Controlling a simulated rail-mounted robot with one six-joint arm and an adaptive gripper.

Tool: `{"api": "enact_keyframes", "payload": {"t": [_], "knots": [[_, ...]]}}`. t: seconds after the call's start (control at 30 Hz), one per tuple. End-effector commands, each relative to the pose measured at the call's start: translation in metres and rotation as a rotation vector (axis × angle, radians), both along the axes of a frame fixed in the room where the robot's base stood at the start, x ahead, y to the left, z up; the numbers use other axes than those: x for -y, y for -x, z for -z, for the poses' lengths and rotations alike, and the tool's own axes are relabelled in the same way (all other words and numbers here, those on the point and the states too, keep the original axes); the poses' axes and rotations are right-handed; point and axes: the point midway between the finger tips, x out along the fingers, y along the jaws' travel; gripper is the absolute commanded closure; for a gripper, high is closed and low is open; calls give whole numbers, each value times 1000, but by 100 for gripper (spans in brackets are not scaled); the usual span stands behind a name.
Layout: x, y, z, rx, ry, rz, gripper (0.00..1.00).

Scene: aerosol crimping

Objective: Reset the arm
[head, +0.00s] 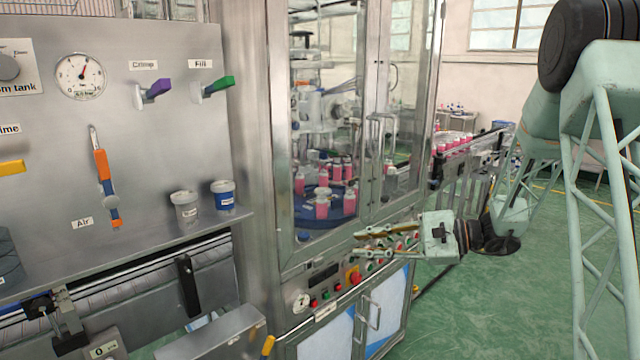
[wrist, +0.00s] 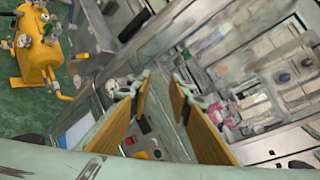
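My gripper (head: 365,243) is in front of the glass-doored filling machine, near its row of buttons, and points left. Its two fingers, with yellow-brown pads, are apart with nothing between them. The wrist view shows the same open fingers (wrist: 160,85), with the machine's panel and red button behind them. My arm (head: 580,100) comes in from the right side of the head view.
A steel panel on the left carries a gauge (head: 80,76), a purple lever (head: 158,87), a green lever (head: 218,86) and two small tubs on a ledge. The machine (head: 262,130) holds pink bottles on a blue turntable. Green floor at the right is partly clear. A yellow tank (wrist: 50,60) shows in the wrist view.

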Motion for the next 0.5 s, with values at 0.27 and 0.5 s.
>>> {"api": "enact_keyframes", "payload": {"t": [0.27, 0.5], "knots": [[-24, 47, -30, 21, 91, -98, 81], [-38, 89, -50, 40, 174, -178, 81]]}}
